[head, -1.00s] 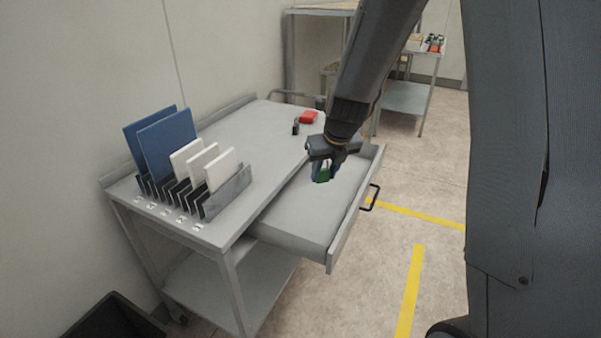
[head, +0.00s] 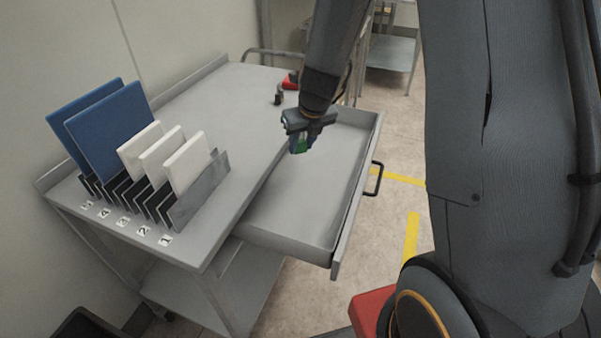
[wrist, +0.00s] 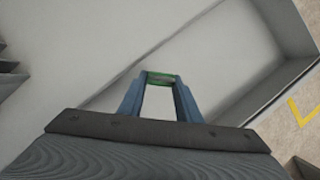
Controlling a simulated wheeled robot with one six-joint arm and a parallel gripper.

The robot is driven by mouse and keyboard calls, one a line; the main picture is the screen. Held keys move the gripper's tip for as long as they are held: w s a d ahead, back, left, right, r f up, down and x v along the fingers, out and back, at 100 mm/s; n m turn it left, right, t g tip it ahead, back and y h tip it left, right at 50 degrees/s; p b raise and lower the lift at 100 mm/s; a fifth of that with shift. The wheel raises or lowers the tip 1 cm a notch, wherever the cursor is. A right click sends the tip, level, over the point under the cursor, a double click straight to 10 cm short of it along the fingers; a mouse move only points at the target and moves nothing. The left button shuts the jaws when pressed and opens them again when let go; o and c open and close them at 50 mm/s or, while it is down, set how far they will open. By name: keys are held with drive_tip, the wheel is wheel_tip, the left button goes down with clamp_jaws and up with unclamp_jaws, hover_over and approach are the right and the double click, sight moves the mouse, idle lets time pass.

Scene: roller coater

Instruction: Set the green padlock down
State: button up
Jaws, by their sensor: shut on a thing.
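The green padlock (head: 301,144) is held between the blue fingers of my gripper (head: 299,147). In the wrist view the padlock (wrist: 162,79) shows as a narrow green edge between the fingertips of my gripper (wrist: 161,82); most of it is hidden. My gripper is shut on it and points down. In the head view it appears over the open drawer (head: 290,222), close to the cart top's edge. The drawer looks empty where it shows. I cannot tell how high the padlock is above it.
The grey cart top (head: 215,115) is largely clear in the middle. A rack (head: 205,190) with blue and white plates stands at its near left. A red object (head: 291,80) and a small dark object (head: 279,96) lie at the far end. The drawer handle (head: 376,178) sticks out right.

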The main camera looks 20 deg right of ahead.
drive_tip(key=shift+f+b, duration=4.25)
drive_tip(key=shift+f, duration=0.4)
drive_tip(key=shift+f, duration=0.15)
drive_tip(key=o, duration=1.1)
